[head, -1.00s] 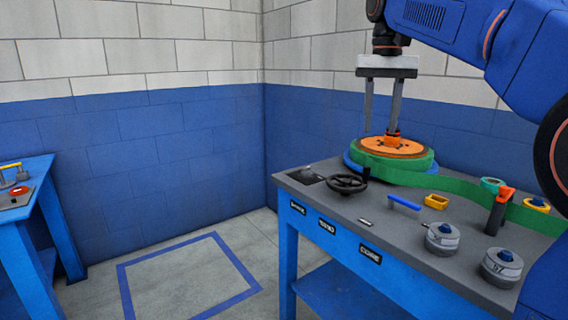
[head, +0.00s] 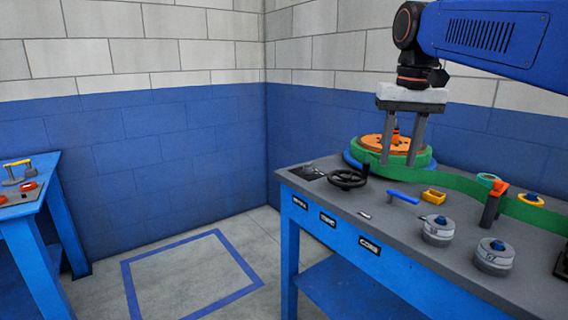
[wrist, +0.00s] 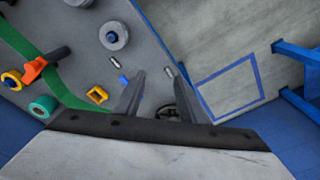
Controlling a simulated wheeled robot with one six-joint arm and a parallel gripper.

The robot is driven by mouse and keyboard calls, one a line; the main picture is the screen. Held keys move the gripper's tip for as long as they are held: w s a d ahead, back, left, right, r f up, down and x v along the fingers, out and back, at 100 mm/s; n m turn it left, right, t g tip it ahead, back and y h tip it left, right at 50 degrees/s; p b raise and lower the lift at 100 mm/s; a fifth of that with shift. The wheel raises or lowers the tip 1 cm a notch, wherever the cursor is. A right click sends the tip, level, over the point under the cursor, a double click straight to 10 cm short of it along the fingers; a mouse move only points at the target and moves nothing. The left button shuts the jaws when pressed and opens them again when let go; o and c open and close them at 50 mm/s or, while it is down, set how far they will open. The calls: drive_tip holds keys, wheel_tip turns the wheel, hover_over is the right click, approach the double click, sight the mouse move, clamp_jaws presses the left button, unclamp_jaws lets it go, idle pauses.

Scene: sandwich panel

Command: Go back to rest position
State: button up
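My gripper (head: 404,163) hangs pointing down above the workbench in the head view, in front of a round stack with an orange disc (head: 384,144) and a green band (head: 427,160). Its two grey fingers are apart and nothing shows between them. In the wrist view the gripper (wrist: 160,73) also shows its fingers spread, with the bench and floor beyond. The fingers cover part of the orange disc in the head view.
The workbench (head: 458,238) holds a black handwheel (head: 349,179), a blue bar (head: 403,196), a yellow block (head: 433,195), two grey knobbed cylinders (head: 437,230) and an orange-topped tool (head: 492,206). A second blue bench (head: 53,201) stands at left. The floor between is clear.

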drive_tip(key=s+d+f+t, duration=0.1)
drive_tip(key=s+d+f, duration=0.1)
drive_tip(key=s+f, duration=0.8)
drive_tip(key=s+d+f+n+t, duration=0.1)
drive_tip(key=s+f+t, duration=0.1)
drive_tip(key=s+f, duration=0.9)
wheel_tip(320, 180, down, 8)
drive_tip(key=shift+s+d+r+t, duration=0.2)
drive_tip(key=shift+s+d+t, duration=0.1)
drive_tip(key=shift+d, duration=0.1)
drive_tip(key=shift+w+r, duration=0.1)
